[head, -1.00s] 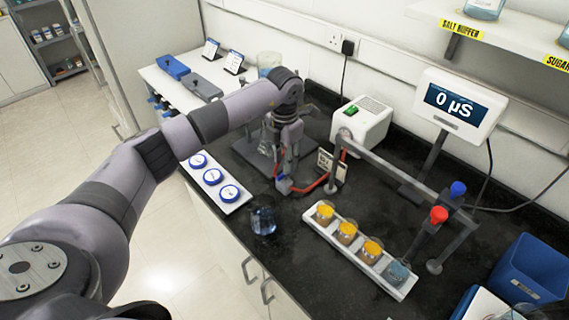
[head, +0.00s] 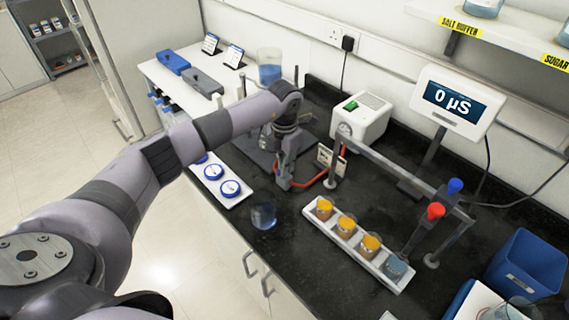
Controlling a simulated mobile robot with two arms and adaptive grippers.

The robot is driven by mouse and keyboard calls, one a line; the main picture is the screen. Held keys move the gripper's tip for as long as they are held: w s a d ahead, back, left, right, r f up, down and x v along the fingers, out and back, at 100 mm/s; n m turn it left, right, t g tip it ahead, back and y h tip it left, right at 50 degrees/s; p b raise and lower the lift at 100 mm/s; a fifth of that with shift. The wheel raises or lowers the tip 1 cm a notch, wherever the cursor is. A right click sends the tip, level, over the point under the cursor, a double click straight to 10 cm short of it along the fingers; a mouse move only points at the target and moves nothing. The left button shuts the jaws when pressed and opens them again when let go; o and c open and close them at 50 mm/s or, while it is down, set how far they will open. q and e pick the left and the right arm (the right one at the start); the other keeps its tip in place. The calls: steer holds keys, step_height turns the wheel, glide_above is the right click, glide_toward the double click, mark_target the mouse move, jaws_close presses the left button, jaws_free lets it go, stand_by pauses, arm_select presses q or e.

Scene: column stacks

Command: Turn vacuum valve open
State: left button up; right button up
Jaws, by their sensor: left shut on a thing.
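The vacuum valve (head: 283,184) is a small dark block at the end of a red tube on the black bench, left of the white pump (head: 362,119). My left gripper (head: 286,174) points down over it, with its fingers closed around the valve's top. The fingers and wrist hide the handle, so its angle cannot be read. The red tube runs from the valve toward the gauge post in front of the pump. My right gripper is not in view.
A white rack (head: 358,248) of orange-filled cups is to the right, beside a metal frame with red and blue knobs. Blue-rimmed dishes (head: 230,188) lie to the left. A blue bin (head: 526,264) stands far right.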

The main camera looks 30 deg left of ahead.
arm_select(q)
jaws_close()
steer(key=n+b, duration=0.1)
steer(key=n, duration=0.3)
steer(key=n+b, duration=0.1)
steer(key=n, duration=0.4)
steer(key=shift+b, duration=0.3)
steer(key=n, duration=0.5)
steer(key=shift+n, duration=1.9)
steer(key=shift+r, duration=0.1)
